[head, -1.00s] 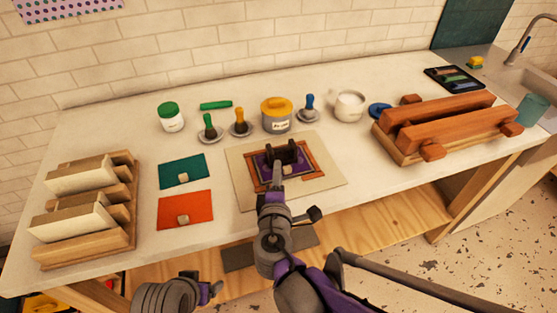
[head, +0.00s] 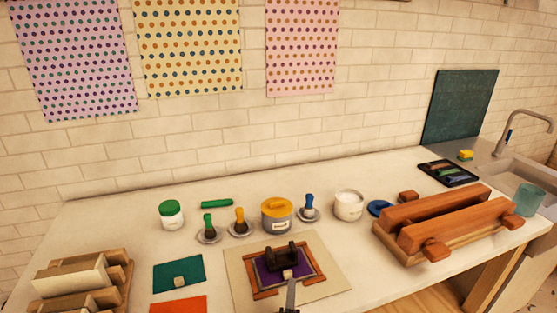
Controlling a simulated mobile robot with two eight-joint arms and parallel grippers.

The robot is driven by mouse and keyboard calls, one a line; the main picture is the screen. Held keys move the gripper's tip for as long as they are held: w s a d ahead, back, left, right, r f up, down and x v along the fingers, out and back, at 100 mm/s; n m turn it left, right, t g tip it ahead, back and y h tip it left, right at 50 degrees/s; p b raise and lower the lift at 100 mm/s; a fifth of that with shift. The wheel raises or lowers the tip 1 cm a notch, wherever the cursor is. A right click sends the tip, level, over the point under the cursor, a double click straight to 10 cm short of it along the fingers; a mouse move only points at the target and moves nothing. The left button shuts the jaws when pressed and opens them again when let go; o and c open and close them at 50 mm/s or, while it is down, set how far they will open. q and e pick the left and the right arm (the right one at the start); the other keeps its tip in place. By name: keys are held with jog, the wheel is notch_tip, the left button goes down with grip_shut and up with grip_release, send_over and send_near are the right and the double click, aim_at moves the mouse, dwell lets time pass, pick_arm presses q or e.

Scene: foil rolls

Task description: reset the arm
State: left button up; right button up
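My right gripper (head: 290,294) shows only as a narrow grey part at the bottom edge, seen nearly edge-on. It is in front of a framed purple square (head: 265,265) on a beige sheet (head: 238,272). I see nothing held at its tip, but its opening cannot be made out. A dark block with raised ends (head: 282,254) stands on the purple square, just beyond a small beige knob. The gripper's tip is close to the knob; whether they touch is unclear.
Wooden racks stand at the left (head: 82,278) and right (head: 450,226). A green-lidded jar (head: 171,215), a yellow-lidded pot (head: 277,215), a white pot (head: 348,205) and several handled tools on saucers line the middle. A teal sheet (head: 179,274) lies left. The wall bounds the back.

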jog(key=s+d+f+m+g+h+p, duration=0.25)
jog(key=d+m, duration=0.25)
jog(key=d, duration=0.5)
jog(key=s+d+f+m+g+y+p, duration=0.1)
jog(key=s+d+m+g+y, duration=0.1)
jog(key=s+m, duration=0.4)
jog(key=s+d+f+m+g+y+p, duration=0.1)
jog(key=s+d+m+g+y+p, duration=0.1)
jog(key=s+m+g, duration=0.3)
jog(key=s+d, duration=0.1)
jog(key=s, duration=0.2)
jog(key=shift+s+f+m, duration=0.3)
jog(key=shift+f+m, duration=0.1)
